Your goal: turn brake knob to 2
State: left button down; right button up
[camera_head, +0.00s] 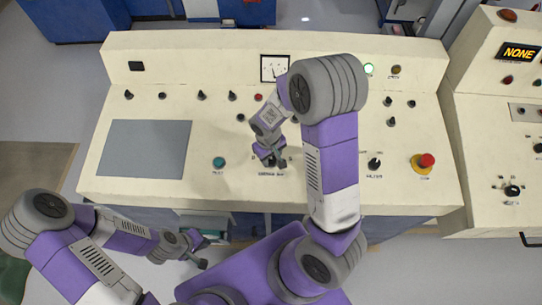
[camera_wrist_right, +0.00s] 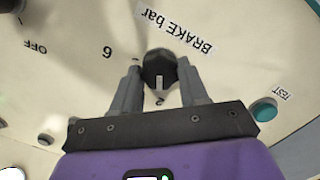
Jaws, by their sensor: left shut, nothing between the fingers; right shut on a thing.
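The brake knob (camera_wrist_right: 160,66) is black and sits on the cream panel under the label "BRAKE bar" in the right wrist view. My right gripper (camera_head: 272,161) is shut on it, one finger on each side. The knob's white pointer line faces a small numeral (camera_wrist_right: 159,101) that looks like a 2. A 6 (camera_wrist_right: 107,52) shows to one side. Other scale marks are hidden by the fingers. In the head view the gripper mostly covers the knob. My left gripper (camera_head: 204,251) is shut and empty in front of the console's front edge.
The teal test button (camera_wrist_right: 264,110) is beside the brake knob. On the console are a flat grey panel (camera_head: 145,150), a gauge (camera_head: 274,68), a black filter knob (camera_head: 374,163) and a red emergency button (camera_head: 426,160). A second console (camera_head: 480,180) stands at the right.

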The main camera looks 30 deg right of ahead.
aim_at(270, 159)
jog(key=o, duration=1.1)
jog(key=shift+c, duration=0.2)
jog(key=r, duration=0.5)
jog(key=r+p, duration=0.1)
jog(key=r, duration=0.1)
jog(key=shift+a+r, duration=0.25)
jog(key=shift+r, duration=0.1)
